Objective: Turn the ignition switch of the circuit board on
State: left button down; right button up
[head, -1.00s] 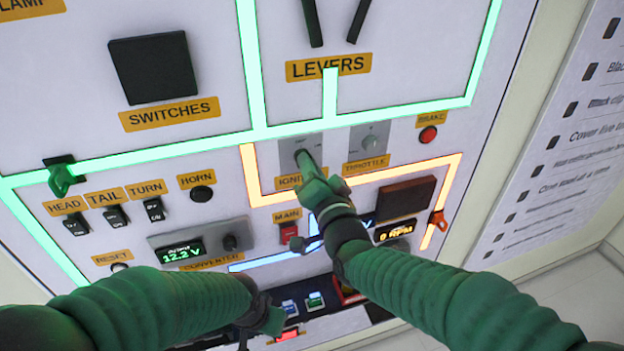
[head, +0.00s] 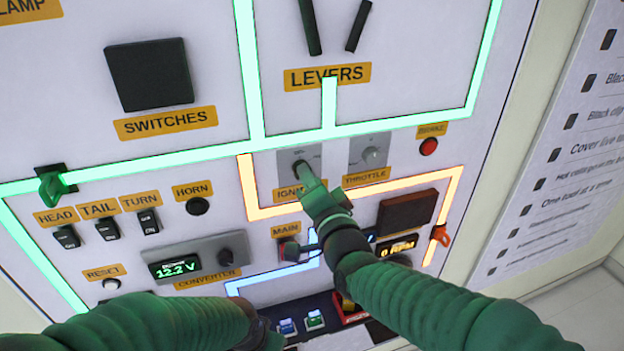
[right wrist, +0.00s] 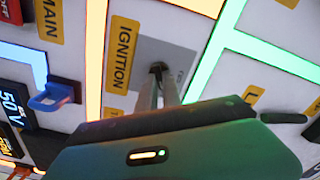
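The ignition switch is a small dark knob (right wrist: 156,68) on a grey plate (head: 287,162), above the yellow IGNITION label (right wrist: 122,55). In the head view my right gripper (head: 304,170) reaches up to the plate and covers most of the knob. In the right wrist view its two grey fingers (right wrist: 159,84) are close together with their tips at the knob and appear closed on it. The knob's exact angle is hidden. My left arm comes in at the bottom left of the head view; its fingers are out of the picture.
The throttle knob (head: 371,155) is just right of the ignition plate, with the red brake button (head: 429,147) beyond. A converter box (head: 200,262) sits lower left. The levers (head: 312,28) are above.

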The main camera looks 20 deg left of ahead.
jog(key=o, duration=0.9)
jog(key=shift+s+a+r, duration=0.1)
jog(key=shift+r, duration=0.3)
pick_arm(q)
jog(key=shift+s+a, duration=0.25)
pick_arm(e)
jog(key=shift+f, duration=0.6)
pick_arm(q)
jog(key=shift+w+a+f, duration=0.15)
jog(key=shift+w+a, duration=0.05)
jog(key=shift+w, duration=0.5)
pick_arm(e)
jog(key=v, duration=1.6)
jog(key=shift+s+r, duration=0.3)
jog(key=shift+r, duration=0.1)
pick_arm(q)
jog(key=shift+s+a, duration=0.1)
pick_arm(e)
jog(key=shift+s, duration=0.1)
